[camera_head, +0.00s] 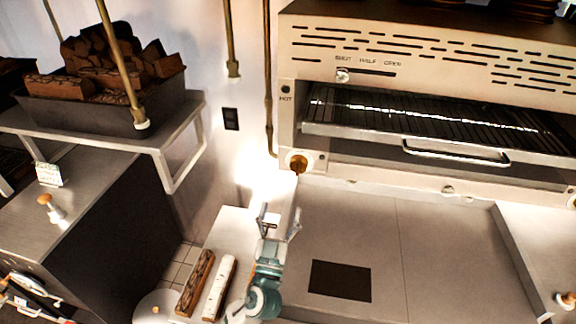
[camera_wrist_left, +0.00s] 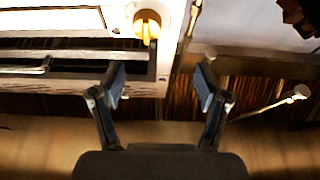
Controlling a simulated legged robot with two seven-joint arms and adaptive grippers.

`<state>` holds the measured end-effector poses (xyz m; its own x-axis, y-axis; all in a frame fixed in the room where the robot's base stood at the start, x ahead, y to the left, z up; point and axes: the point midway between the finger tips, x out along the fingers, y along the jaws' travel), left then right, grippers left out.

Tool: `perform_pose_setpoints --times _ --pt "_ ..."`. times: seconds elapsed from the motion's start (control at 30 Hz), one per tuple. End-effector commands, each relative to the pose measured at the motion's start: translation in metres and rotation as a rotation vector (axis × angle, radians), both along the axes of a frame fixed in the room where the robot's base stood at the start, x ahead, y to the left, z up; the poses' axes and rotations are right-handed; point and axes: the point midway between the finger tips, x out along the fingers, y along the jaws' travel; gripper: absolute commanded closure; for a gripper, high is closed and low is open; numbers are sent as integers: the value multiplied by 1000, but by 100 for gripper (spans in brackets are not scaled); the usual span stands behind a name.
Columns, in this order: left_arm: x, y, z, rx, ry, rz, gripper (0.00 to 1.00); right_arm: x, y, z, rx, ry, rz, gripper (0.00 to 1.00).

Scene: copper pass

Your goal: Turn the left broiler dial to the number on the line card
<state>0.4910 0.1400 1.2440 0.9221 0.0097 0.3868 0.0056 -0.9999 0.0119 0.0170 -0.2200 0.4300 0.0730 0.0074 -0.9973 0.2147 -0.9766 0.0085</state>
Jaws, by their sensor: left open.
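The left broiler dial (camera_head: 298,162) is a brass-coloured round knob on the lower left front corner of the pale broiler. It also shows at the top of the left wrist view (camera_wrist_left: 147,25), on its white mount. My left gripper (camera_head: 279,222) is open and empty, in front of and below the dial, apart from it. In the left wrist view its two fingers (camera_wrist_left: 160,82) are spread wide with nothing between them. My right gripper is not in view.
The broiler's rack (camera_head: 440,120) with its front handle (camera_head: 456,153) is right of the dial. A wood-filled bin (camera_head: 90,118) stands on a shelf at left. The grey surface below the broiler (camera_head: 440,250) is mostly clear.

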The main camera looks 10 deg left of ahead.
Motion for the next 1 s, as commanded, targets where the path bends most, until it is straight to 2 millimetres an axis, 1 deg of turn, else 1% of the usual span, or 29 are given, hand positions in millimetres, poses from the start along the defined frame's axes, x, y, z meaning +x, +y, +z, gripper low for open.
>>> perform_pose_setpoints --times 0.03,0.17,0.3,0.4,0.5,0.57,0.7,0.83,0.93,0.97,1.0 --pt "13 -4 10 4 -3 0 25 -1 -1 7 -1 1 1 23" --pt "42 -7 22 8 -2 0 25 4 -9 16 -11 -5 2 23" --pt "71 -2 33 3 0 0 25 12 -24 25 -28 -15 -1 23" --pt "87 3 38 -1 1 1 25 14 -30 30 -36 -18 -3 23" --pt "98 5 41 -4 2 0 25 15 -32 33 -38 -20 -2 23" --pt "103 7 42 -6 3 1 25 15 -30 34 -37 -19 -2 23" --pt "108 7 44 -6 3 -1 25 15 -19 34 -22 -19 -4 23" --pt "108 4 43 -5 3 -1 25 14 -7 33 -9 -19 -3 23" --pt "108 3 43 -4 3 -1 25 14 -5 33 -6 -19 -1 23" --pt "108 3 43 -4 3 -1 33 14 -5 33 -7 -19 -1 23" --pt "108 3 43 -4 3 -1 43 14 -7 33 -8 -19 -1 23"
